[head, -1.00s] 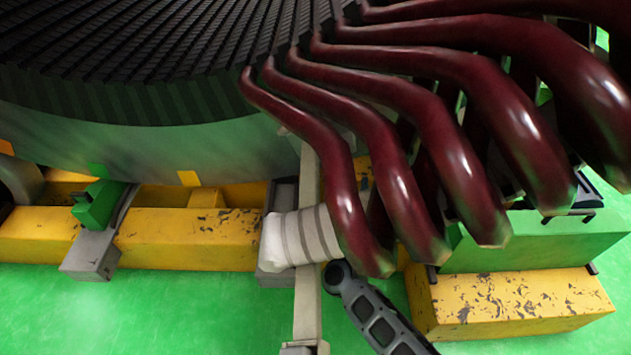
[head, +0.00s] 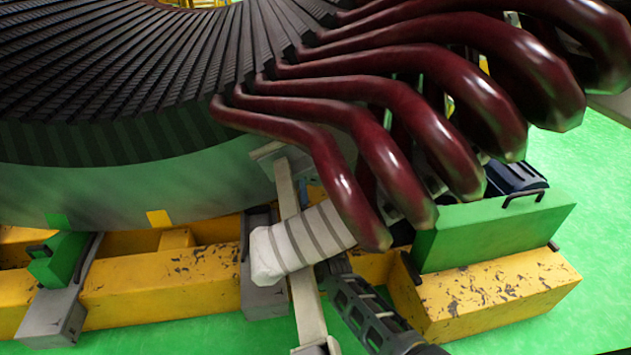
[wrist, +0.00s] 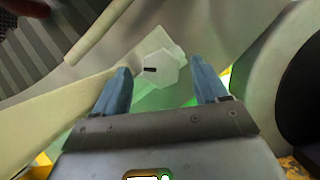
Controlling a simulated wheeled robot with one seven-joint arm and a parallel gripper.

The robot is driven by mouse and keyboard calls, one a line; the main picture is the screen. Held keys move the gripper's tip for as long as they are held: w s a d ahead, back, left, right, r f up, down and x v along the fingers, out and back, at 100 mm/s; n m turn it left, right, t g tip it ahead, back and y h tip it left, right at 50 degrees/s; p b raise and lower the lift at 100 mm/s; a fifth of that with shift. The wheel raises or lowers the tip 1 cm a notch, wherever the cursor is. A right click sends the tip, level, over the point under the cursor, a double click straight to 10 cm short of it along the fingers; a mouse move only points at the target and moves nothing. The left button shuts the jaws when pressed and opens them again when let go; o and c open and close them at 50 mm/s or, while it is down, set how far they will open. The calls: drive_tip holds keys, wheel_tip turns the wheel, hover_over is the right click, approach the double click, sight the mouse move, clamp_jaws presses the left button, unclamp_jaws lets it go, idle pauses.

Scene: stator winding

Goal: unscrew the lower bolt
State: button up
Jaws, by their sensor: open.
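A pale hexagonal bolt head (wrist: 160,68) with a small dark mark shows in the wrist view, beyond my fingertips and roughly centred between them. My gripper (wrist: 165,88) has two blue fingers, spread apart with nothing between them that I can see held. Whether the fingertips reach around the bolt head or stop short of it I cannot tell. A pale bar (wrist: 75,100) runs beside the left finger.
In the head view, several dark red coil ends (head: 340,180) hang from the stator (head: 120,160). A white banded cylinder (head: 300,245) and a pale upright bar (head: 305,300) stand close by. Yellow beams (head: 150,275) and a green box (head: 490,230) lie below. A large round grey part (wrist: 265,90) is right in the wrist view.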

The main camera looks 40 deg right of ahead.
drive_tip(key=shift+x, duration=1.6)
drive_tip(key=c, duration=1)
